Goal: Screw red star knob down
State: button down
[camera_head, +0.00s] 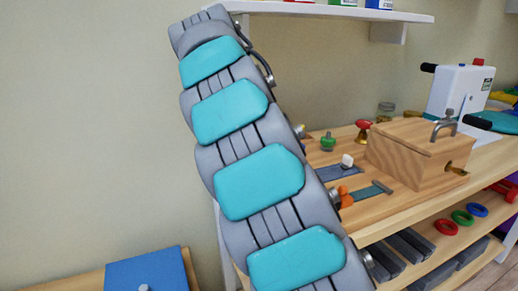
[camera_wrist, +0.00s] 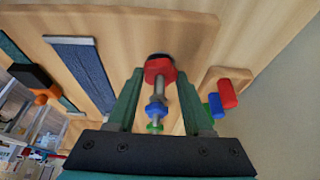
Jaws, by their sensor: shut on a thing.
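In the wrist view the red star knob (camera_wrist: 159,70) is between the fingertips of my gripper (camera_wrist: 161,80), which is shut on it. A metal threaded rod (camera_wrist: 158,90) shows in line with the knob, with a blue piece (camera_wrist: 154,110) and a green piece (camera_wrist: 154,127) nearer the camera. I cannot tell how far down the thread the knob sits. In the head view my arm hides the gripper and the held knob. A green knob (camera_head: 328,142) and a red-topped piece (camera_head: 363,126) show on the bench there.
A wooden box (camera_head: 405,153) with a metal handle stands right of the knobs. A shelf (camera_head: 330,10) hangs above the bench.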

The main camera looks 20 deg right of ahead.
jog(key=shift+c, duration=1.4)
grip_release()
